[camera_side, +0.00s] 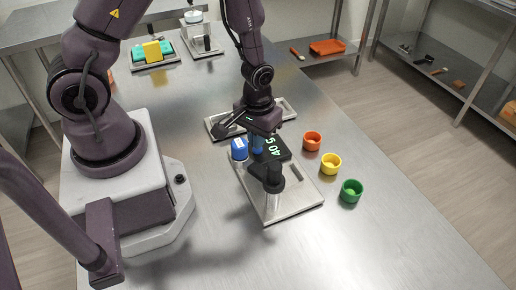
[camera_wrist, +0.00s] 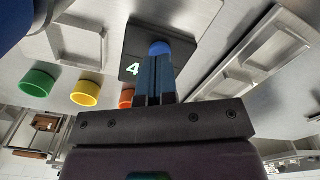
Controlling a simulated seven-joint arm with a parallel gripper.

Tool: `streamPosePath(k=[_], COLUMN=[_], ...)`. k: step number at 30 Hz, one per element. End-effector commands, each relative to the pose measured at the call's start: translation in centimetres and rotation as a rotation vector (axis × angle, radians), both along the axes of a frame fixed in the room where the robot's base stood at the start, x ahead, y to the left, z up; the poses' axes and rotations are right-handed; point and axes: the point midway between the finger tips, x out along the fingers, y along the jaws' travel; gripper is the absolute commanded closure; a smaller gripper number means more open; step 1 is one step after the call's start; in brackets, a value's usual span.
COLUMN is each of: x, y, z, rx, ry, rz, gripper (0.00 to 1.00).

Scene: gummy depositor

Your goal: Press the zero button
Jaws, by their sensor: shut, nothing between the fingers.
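The black scale unit (camera_side: 274,150) has a lit display that seems to begin with 40 in the side view; the wrist view shows a 4 on the same unit (camera_wrist: 138,52). My gripper (camera_side: 258,150) is shut and empty, pointing down over the left side of this unit. In the wrist view its blue fingers (camera_wrist: 156,78) reach toward a round blue piece (camera_wrist: 159,47) on the unit and cover part of it. I cannot tell whether they touch. No zero button label is readable; the fingers hide part of the unit.
A blue item with a white mark (camera_side: 239,149) stands close left of my gripper. A dark-topped depositor post (camera_side: 272,177) stands in front on a metal tray (camera_side: 302,199). Orange (camera_side: 312,141), yellow (camera_side: 331,163) and green (camera_side: 351,191) cups stand right. The table's front right is clear.

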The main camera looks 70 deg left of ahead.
Motion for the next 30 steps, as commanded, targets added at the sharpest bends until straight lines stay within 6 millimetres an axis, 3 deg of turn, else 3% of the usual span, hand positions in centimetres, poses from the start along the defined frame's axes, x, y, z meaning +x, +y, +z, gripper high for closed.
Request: streamPosePath(k=[17,30], x=[0.0,0.1], y=[0.0,0.0], z=[-1.4,2.6], rx=[0.0,0.001], ry=[-0.002,-0.003], rz=[0.0,0.001], gripper=[1.0,1.0])
